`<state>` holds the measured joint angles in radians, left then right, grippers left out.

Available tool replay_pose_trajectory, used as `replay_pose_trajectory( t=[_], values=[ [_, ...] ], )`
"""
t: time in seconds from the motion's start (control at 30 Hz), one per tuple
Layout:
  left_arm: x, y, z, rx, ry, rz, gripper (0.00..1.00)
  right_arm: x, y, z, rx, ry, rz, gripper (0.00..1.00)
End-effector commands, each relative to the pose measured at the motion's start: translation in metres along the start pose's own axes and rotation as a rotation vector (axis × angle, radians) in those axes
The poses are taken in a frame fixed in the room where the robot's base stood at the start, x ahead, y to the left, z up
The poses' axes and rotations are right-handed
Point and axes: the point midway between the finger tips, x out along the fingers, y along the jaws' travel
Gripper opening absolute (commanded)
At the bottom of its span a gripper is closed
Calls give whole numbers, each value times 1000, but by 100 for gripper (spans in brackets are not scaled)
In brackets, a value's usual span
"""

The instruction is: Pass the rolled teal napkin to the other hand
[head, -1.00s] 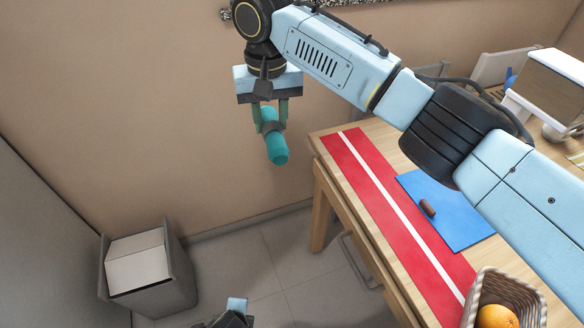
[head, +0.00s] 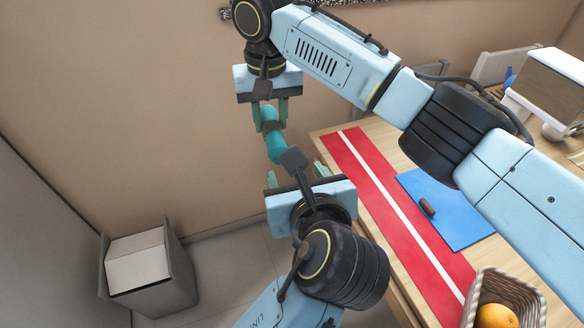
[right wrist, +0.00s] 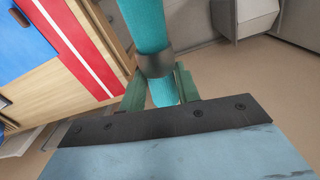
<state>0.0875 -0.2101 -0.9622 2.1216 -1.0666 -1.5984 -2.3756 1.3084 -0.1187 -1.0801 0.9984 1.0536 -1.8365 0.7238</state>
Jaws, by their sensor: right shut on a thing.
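The rolled teal napkin (head: 275,148) has a dark band around it and hangs in the air, tilted slightly. My right gripper (head: 270,113) is shut on it near the band, from above. In the right wrist view the napkin (right wrist: 143,25) runs between the green fingers of my right gripper (right wrist: 158,88), with the dark band there. My left gripper (head: 296,173) is below the napkin's lower end, with its fingers apart and empty. The black part at its wrist covers some of the view near the napkin's end; I cannot tell the exact gap.
A wooden table (head: 330,190) to the right carries a red runner (head: 375,190), a blue mat (head: 455,215) with a small brown object (head: 427,207), and a basket (head: 535,305) with an orange fruit. A grey bin (head: 150,270) stands at lower left. The wall is behind.

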Motion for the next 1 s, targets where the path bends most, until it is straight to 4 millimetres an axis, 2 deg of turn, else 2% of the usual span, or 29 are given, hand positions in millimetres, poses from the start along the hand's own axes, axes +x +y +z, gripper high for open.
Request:
replay_pose_trajectory(
  t=[0.03, 0.1, 0.27, 0.37, 0.8, 1.0],
  values=[
    [-10, 3, 10, 11, -12, 2, 58, 0, 0, 0, 0, 0, 0, 9],
    [-18, 7, 19, 29, -21, 8, 58, 0, 0, 0, 0, 0, 0, 9],
    [-20, 11, 25, 47, -26, 15, 58, 0, 0, 0, 0, 0, 0, 9],
    [-9, 11, 26, 50, -28, 17, 58, 0, 0, 0, 0, 0, 0, 9],
    [71, 12, 28, 47, -28, 16, 58, 0, 0, 0, 0, 0, 0, 9],
    [90, 12, 28, 46, -27, 14, 58, 0, 0, 0, 0, 0, 0, 9]
  ],
)
